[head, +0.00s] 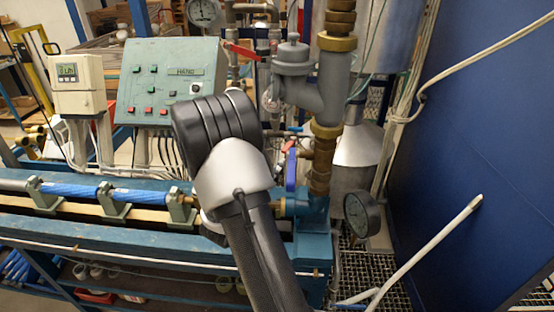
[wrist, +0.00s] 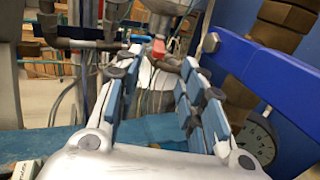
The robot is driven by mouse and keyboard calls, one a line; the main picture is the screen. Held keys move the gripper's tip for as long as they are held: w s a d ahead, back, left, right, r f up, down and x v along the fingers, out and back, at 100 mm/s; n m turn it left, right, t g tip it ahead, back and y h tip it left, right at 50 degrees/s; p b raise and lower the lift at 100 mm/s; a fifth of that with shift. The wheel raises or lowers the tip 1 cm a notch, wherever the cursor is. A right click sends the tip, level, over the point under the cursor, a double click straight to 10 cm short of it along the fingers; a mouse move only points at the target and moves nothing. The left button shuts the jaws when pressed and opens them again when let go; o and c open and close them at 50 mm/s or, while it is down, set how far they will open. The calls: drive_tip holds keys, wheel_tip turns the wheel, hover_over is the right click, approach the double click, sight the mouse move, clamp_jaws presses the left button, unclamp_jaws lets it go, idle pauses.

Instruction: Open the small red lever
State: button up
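A small red lever (wrist: 158,48) shows in the wrist view, just beyond and between the fingertips of my gripper (wrist: 162,62). The two fingers stand apart with nothing between them, so the gripper is open. I cannot tell how far the lever is from the tips. In the head view a small red lever (head: 288,147) shows just right of my arm, above a blue lever (head: 291,171) beside the brass pipe. My own arm hides the gripper's fingers in the head view.
The blue lever (wrist: 262,60) is large and close right of my fingers in the wrist view. Another red handle (head: 242,51) sits higher by the pipes. A dial gauge (head: 361,214) and brass pipe (head: 322,160) stand right of my arm. A control box (head: 170,82) stands left.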

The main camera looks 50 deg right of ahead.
sight(289, 145)
drive_tip(key=shift+a, duration=0.25)
